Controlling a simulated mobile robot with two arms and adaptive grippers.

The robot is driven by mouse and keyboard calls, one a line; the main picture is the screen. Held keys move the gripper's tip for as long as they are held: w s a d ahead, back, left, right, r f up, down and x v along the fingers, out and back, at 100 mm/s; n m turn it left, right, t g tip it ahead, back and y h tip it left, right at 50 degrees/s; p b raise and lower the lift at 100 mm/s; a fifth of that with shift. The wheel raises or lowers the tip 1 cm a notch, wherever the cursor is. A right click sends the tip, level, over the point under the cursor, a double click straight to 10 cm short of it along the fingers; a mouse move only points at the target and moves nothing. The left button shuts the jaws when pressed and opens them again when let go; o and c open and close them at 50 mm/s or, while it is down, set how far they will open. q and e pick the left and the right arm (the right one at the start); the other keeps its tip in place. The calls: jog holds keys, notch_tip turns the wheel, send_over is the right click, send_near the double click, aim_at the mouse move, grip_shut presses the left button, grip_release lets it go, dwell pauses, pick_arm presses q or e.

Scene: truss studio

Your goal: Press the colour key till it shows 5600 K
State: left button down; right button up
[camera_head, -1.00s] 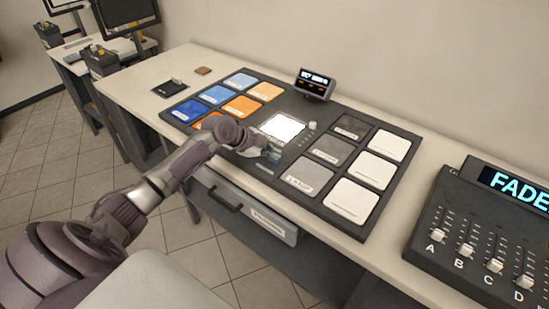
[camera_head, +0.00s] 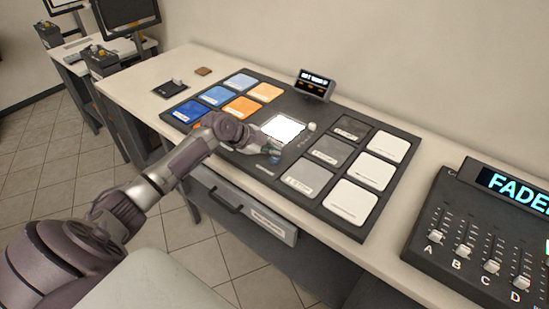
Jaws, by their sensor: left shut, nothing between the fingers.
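A dark board (camera_head: 250,170) lies on the long counter. A bright white lit panel (camera_head: 285,129) is near its middle, with a small white knob (camera_head: 312,126) and a row of tiny marks beside it. My left gripper (camera_head: 274,157) is shut and empty, low over the board at the panel's front edge. The key under or near its fingertips is hidden or too small to make out, and I cannot tell whether they touch it. A small display (camera_head: 315,83) stands behind the board; its lit text is too small to read. My right gripper is not in view.
Blue and orange swatches (camera_head: 242,106) fill the board's left part, grey and white ones (camera_head: 350,194) its right. A fader console (camera_head: 490,235) stands at the right. A drawer (camera_head: 240,208) is under the counter's front edge.

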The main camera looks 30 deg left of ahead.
aim_at(273, 159)
pick_arm(q)
jog(key=shift+r+p, duration=1.75)
jog(key=shift+r, duration=0.8)
jog(key=shift+f, duration=0.1)
